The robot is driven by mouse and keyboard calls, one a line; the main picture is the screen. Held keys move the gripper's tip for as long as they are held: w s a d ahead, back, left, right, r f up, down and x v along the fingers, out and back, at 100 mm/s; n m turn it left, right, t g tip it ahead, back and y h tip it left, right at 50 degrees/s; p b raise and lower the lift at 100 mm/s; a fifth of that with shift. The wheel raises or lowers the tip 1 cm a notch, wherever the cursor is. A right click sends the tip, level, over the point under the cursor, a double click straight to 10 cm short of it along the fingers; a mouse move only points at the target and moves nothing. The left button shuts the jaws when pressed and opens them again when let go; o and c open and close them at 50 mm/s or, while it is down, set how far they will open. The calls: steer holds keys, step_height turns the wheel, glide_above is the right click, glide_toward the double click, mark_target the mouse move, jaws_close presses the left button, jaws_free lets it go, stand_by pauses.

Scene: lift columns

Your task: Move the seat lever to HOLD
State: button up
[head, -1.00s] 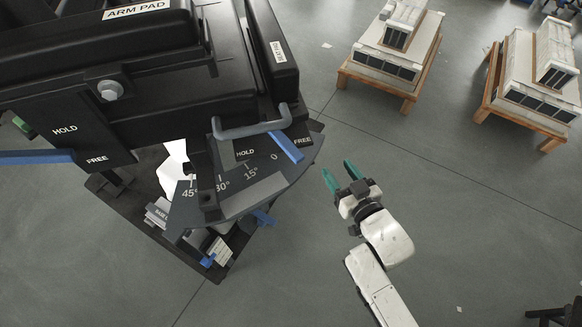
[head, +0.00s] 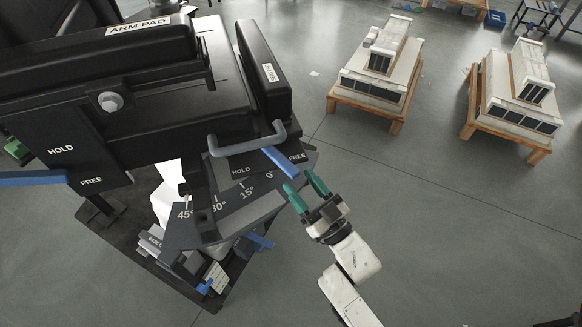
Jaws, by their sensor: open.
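A blue lever (head: 280,162) sits on the dark plate under the seat's front. Its plate reads HOLD (head: 241,171) at the left and FREE (head: 297,157) at the right, and the lever lies nearer FREE. My gripper (head: 303,185) is open, its two green fingers just below the lever's outer end. I cannot tell whether they touch it. Another blue lever (head: 30,178) at the far left lies beside a panel with its own HOLD and FREE marks, level with FREE. No label in view names either one the seat lever.
A grey U-shaped handle (head: 248,140) stands out above the near lever. An angle scale plate (head: 222,215) lies below it. A black side pad (head: 266,78) rises above. White units on wooden pallets (head: 368,110) stand farther back. Floor at right is clear.

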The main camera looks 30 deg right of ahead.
mark_target(291, 169)
steer(key=shift+x, duration=2.3)
jaws_close()
